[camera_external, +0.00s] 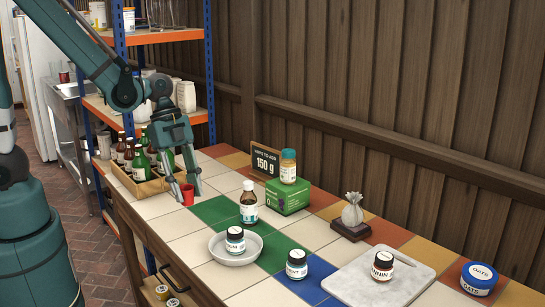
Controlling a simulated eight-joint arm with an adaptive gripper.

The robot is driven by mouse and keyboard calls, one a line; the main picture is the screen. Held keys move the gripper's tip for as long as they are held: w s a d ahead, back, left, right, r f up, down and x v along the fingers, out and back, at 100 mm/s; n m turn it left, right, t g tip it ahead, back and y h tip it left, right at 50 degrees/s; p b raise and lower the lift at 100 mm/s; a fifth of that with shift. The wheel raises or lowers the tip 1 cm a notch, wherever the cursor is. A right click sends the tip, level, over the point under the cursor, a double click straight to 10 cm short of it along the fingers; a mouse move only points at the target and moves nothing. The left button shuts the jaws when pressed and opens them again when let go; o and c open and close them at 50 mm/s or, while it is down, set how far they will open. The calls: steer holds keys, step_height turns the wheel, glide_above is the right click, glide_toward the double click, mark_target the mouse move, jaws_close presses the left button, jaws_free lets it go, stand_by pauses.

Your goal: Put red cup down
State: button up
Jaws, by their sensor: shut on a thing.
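The red cup (187,195) is small and stands upright at the left part of the tiled counter (172,231). My gripper (183,190) reaches down from above and is shut on the red cup. Its fingers cover part of the cup. The cup's base is at or very near the counter's surface; I cannot tell whether it touches.
A wooden crate of bottles (141,183) stands just behind and left of the cup. A brown bottle (249,203), a bowl with a jar (222,249) and a green box (288,197) stand to the right. White tiles in front of the cup are clear.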

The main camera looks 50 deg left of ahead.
steer(key=w+a+p, duration=0.1)
steer(key=w+a, duration=0.3)
steer(key=w, duration=0.5)
steer(key=w+a+p, duration=0.1)
steer(key=w+a, duration=0.2)
steer(key=w, duration=0.7)
steer(key=shift+w+a+p, duration=0.15)
steer(key=shift+a+p, duration=0.25)
steer(key=shift+f+b, duration=0.65)
steer(key=shift+f, duration=2.4)
steer(key=shift+f+b, duration=0.45)
steer(key=shift+f, duration=1.4)
steer(key=shift+f, duration=0.25)
